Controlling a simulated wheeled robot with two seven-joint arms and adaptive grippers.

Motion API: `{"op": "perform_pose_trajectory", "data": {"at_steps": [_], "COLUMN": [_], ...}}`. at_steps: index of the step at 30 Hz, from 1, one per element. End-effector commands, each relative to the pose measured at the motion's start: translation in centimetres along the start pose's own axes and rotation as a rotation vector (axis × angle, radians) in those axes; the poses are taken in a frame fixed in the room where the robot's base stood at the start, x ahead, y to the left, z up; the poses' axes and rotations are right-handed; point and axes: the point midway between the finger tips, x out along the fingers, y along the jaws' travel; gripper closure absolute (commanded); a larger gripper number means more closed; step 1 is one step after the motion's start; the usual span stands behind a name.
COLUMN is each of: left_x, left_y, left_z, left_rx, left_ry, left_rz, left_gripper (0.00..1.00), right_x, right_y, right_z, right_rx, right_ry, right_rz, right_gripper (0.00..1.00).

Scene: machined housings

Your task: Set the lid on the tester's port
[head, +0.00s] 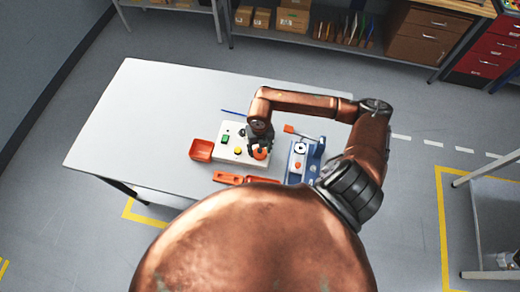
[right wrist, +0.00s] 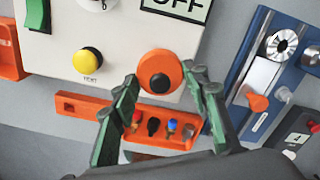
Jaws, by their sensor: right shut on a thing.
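The tester (head: 230,154) is a pale box on the table; in the right wrist view its face (right wrist: 120,45) fills the top, with a green switch and a yellow button. The lid is a round orange disc (right wrist: 160,72) with a dark centre. My right gripper (right wrist: 160,82) is shut on the lid, with green-padded fingers at its left and right sides. In the head view the orange lid (head: 260,153) shows just below my right gripper (head: 259,144), over the tester's right part. The port is not seen; I cannot tell whether the lid touches the tester. My left gripper is out of view.
A blue fixture (head: 297,168) stands close right of the tester. An orange bin (head: 201,150) is at its left. An orange holder (right wrist: 85,106) with several small pieces lies in front. The left side of the table (head: 130,120) is clear.

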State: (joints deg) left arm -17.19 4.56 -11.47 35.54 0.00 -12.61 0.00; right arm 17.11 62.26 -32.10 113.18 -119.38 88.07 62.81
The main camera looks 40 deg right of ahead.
Motion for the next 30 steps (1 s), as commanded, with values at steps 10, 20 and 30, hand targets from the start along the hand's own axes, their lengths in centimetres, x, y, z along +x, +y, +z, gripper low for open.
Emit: {"op": "perform_pose_trajectory", "data": {"at_steps": [10,20,30], "left_x": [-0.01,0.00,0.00], "left_y": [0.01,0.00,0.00], "left_z": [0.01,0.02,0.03], "left_rx": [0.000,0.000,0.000], "left_ry": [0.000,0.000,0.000], "left_rz": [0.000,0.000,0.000], "left_gripper": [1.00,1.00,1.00], "right_x": [-0.03,-0.02,-0.02], "right_y": [0.01,0.01,0.00], "right_z": [0.01,0.00,0.00], "right_rx": [0.000,0.000,0.000], "right_ry": [0.000,0.000,0.000], "right_rz": [0.000,0.000,0.000], "right_gripper": [0.50,0.38,0.20]}}
